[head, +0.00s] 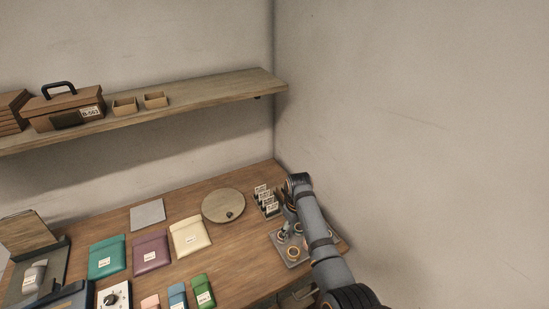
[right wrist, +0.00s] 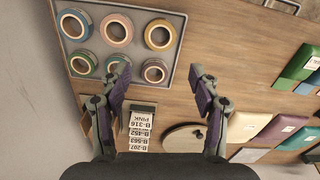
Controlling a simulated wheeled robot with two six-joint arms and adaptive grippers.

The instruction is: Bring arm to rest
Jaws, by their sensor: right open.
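My right gripper (right wrist: 162,88) is open and empty in the right wrist view. Its two fingers stand apart above the wooden table. In the head view my right arm reaches in from the lower right, and its gripper (head: 287,228) is partly hidden by the arm, over the grey tray (head: 292,264). The tray also shows in the right wrist view (right wrist: 98,47) with several tape rolls, among them an orange roll (right wrist: 160,34) and a pink roll (right wrist: 117,30). My left gripper is not in view.
Labelled cards (head: 264,198) stand in a holder beside the tray. A round wooden disc (head: 223,205) lies left of them. Several coloured pouches, including a cream one (head: 190,236), lie on the table (head: 255,274). A shelf (head: 205,93) runs above, and a wall closes the right side.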

